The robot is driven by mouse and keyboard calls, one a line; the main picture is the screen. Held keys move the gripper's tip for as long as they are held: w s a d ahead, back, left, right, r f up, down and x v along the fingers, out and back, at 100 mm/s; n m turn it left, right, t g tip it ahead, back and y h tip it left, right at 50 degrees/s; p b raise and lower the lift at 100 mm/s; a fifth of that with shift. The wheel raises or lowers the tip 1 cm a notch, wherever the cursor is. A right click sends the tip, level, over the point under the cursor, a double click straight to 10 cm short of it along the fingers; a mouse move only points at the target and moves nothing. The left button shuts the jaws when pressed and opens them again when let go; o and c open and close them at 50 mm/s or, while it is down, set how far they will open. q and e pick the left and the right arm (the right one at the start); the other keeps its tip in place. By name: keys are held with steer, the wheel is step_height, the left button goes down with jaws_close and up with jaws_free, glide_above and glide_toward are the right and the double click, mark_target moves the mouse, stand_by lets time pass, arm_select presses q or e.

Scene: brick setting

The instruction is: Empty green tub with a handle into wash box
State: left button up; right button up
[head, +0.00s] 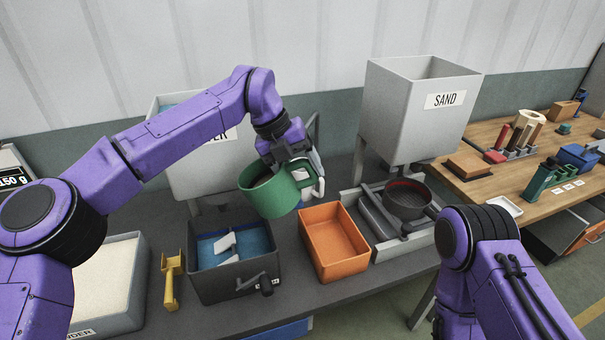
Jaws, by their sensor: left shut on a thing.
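The green tub (268,198) hangs in the air above the dark grey box and the orange bin. It is slightly tilted, and its mouth shows a dark inside; I cannot make out the contents. My left gripper (296,163) is shut on the tub at its handle side, on the right. The dark grey box (207,287), which looks like the wash box, stands on the bench below and left of the tub. It holds blue water and white pieces. My right arm shows at the lower right, but its gripper is out of view.
An orange bin (334,246) stands right of the dark box. A SAND hopper (415,105) and a pan (407,200) stand to the right. Another hopper is behind my left arm.

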mark_target(282, 166)
arm_select(q)
steer(key=shift+a+r+h+b, duration=0.15)
steer(key=shift+a+h+b, duration=0.55)
steer(key=shift+b, duration=0.7)
steer(key=shift+a+r+h+b, duration=0.1)
steer(key=shift+a+h+b, duration=0.6)
steer(key=shift+b, duration=0.65)
steer(key=shift+w+a+r+h+b, duration=0.15)
steer(key=shift+a+h+b, duration=0.7)
steer(key=shift+b, duration=0.9)
steer(key=shift+r, duration=0.25)
steer(key=a+r+h+b, duration=0.3)
steer(key=a+r+h, duration=0.4)
steer(key=r, duration=0.4)
steer(key=shift+w+a+r+g, duration=0.15)
steer(key=shift+a+r+g, duration=0.15)
steer(key=shift+a, duration=0.15)
stand_by(1.9)
